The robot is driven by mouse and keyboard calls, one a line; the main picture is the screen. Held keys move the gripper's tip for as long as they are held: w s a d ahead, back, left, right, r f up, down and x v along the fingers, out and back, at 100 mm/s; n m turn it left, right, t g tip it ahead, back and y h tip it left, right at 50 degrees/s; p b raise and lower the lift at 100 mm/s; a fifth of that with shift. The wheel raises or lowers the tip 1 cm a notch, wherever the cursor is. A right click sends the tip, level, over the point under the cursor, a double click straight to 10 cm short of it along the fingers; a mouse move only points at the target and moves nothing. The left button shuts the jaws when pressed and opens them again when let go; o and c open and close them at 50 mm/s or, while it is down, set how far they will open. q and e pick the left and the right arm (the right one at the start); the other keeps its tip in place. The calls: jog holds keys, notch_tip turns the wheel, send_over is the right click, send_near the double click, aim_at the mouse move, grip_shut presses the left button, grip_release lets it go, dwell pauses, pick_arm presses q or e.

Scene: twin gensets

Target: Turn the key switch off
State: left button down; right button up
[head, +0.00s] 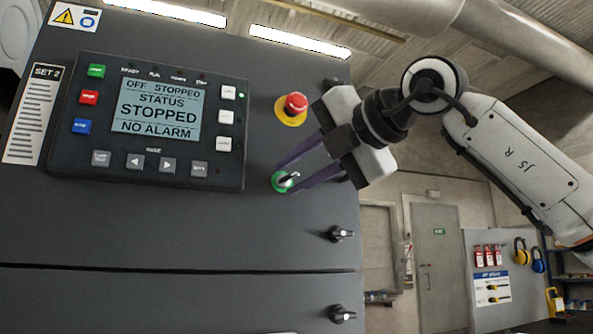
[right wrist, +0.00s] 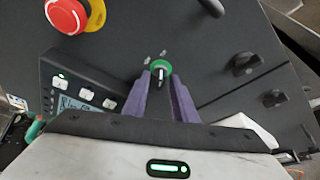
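The key switch (head: 285,182) is a small round switch with a green ring and a dark key on the dark genset panel, right of the controller. It also shows in the right wrist view (right wrist: 160,67), its key pointing toward my gripper. My right gripper (head: 288,178) reaches in from the right; its purple fingers stand on either side of the key, with a gap between them in the right wrist view (right wrist: 160,80). Contact with the key cannot be told. The controller screen (head: 158,108) reads "OFF STOPPED", "STATUS STOPPED", "NO ALARM". My left gripper is out of view.
A red emergency button (head: 296,103) on a yellow base sits just above the key switch. Two black knobs or latches, an upper one (head: 341,234) and a lower one (head: 342,314), stick out below right. A grey door (head: 440,265) stands in the background.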

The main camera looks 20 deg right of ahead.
jog(key=shift+c, duration=0.3)
grip_shut()
